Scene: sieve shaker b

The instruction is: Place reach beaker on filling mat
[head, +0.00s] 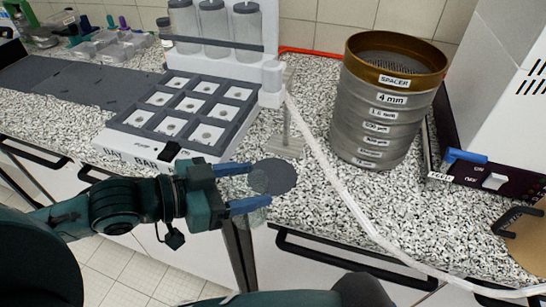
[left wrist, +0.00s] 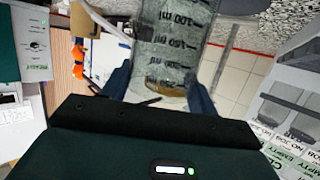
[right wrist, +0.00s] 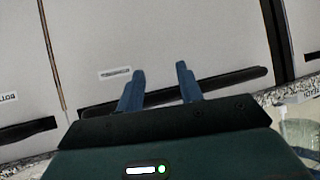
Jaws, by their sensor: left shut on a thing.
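The reach beaker (left wrist: 165,58) is clear glass with dark ml marks. It sits between the fingers of my left gripper (head: 258,187), which is shut on it. In the head view the beaker (head: 258,213) is faint and overlaps the near left side of the filling mat. The filling mat (head: 283,174) is a dark grey round disc near the front edge of the counter. I cannot tell the gap between beaker and mat. My right gripper (right wrist: 160,72) is open and empty, facing pale cabinet fronts; it is not seen in the head view.
A stack of sieves (head: 372,125) with a brass top ring stands right of the mat. A grey tray with several compartments (head: 215,140) lies behind left. A pale hose or strip (head: 335,190) crosses the counter. A switch panel (head: 490,180) is at the right.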

